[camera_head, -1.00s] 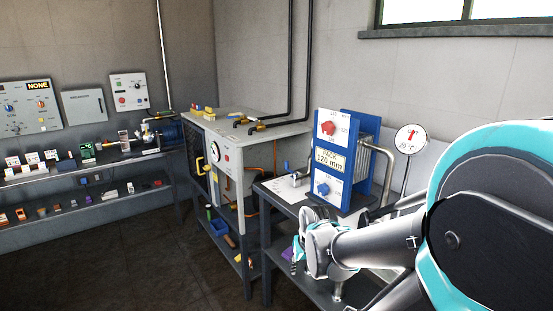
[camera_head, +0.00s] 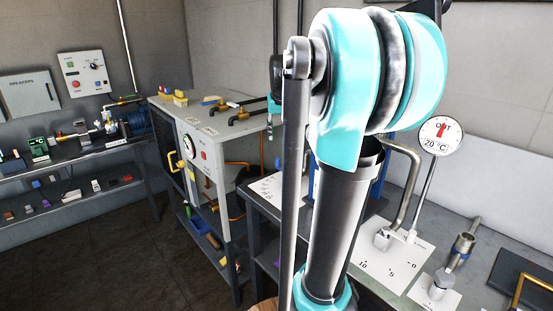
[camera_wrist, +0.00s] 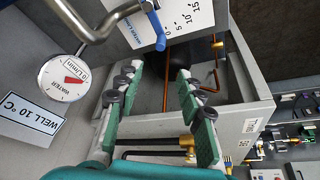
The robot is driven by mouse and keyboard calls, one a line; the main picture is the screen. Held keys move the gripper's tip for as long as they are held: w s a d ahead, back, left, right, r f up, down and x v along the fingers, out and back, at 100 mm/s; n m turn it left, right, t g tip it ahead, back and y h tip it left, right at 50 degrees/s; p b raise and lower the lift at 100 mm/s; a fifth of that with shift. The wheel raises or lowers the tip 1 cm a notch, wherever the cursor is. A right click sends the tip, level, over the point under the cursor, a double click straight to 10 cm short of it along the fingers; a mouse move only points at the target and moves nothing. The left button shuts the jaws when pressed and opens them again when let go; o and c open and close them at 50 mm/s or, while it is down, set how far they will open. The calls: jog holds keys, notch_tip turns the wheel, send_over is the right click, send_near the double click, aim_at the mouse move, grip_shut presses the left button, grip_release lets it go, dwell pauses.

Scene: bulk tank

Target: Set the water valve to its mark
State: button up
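The water valve's blue lever (camera_wrist: 155,27) shows at the top of the wrist view, beside a white plate (camera_wrist: 185,18) marked WATER L/min with numbers from 0 to 15. The lever's tip points down in the picture. A round water gauge (camera_wrist: 65,78) with a red needle is at the left. My gripper (camera_wrist: 157,73) is open and empty, its two green-padded fingers apart below the lever in the picture and not touching it. In the head view my arm hides the valve; part of a white numbered plate (camera_head: 264,188) shows left of it.
A sign reading WELL 10 °C (camera_wrist: 28,119) is beside the gauge. A grey cabinet (camera_head: 208,150) with brass pipe fittings on top stands left of my arm. An OUT gauge (camera_head: 441,135) and another scale plate (camera_head: 398,270) are at the right. The floor at left is clear.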

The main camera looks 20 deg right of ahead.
jog(key=x, duration=1.4)
jog(key=shift+f, duration=0.2)
grip_shut()
